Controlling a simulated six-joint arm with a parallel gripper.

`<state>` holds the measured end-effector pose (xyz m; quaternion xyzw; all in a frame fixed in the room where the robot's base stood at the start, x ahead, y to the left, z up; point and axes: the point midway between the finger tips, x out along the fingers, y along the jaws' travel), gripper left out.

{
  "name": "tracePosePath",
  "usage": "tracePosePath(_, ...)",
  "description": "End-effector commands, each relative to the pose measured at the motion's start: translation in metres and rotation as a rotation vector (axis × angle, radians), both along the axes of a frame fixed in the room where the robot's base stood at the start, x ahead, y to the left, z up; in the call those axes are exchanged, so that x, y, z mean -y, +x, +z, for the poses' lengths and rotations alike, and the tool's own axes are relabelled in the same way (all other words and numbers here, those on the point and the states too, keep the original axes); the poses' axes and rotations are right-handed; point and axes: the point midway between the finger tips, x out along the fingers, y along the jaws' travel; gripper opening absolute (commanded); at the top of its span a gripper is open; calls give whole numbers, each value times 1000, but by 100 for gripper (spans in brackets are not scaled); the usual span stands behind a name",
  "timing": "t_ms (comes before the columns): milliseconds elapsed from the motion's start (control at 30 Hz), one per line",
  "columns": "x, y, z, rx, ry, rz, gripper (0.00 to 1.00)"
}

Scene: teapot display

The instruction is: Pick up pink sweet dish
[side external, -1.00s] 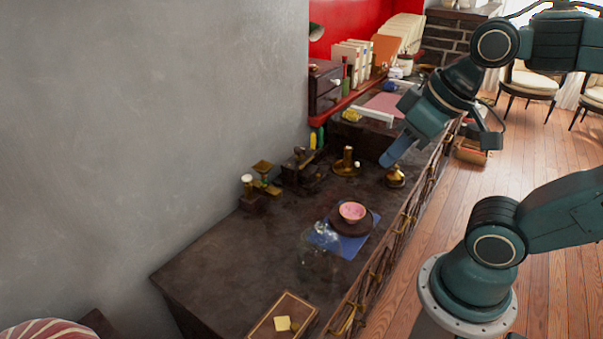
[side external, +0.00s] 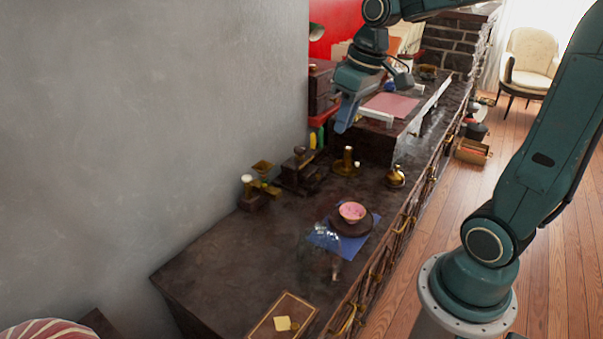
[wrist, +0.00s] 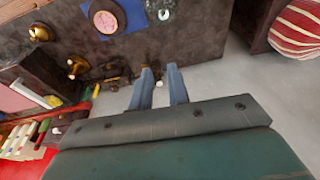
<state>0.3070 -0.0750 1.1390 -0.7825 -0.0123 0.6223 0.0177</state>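The pink sweet dish (side external: 352,212) is a small round bowl on a dark round plate (side external: 346,230), which rests on a blue cloth (side external: 325,239) on the dark cabinet top. In the wrist view the dish (wrist: 105,20) is near the top edge, left of the fingers. My gripper (side external: 345,122) is above the back of the cabinet, behind the dish and well apart from it. In the wrist view its two fingers (wrist: 159,74) are spread with nothing held between them.
A clear glass vessel (side external: 322,246) stands beside the dish. Brass pieces (side external: 345,164) and a dark machine (side external: 300,172) stand behind it. A wooden tray (side external: 283,318) lies at the front. A raised block with a pink sheet (side external: 390,104) is at the back.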

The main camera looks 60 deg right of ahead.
Motion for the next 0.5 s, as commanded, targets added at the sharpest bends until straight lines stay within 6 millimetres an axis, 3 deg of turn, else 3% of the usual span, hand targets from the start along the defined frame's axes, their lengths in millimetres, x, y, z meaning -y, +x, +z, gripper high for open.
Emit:
tracePosePath(200,40,30,-22,-65,42,-4,17)
tracePosePath(500,100,57,-62,-133,112,-3,17)
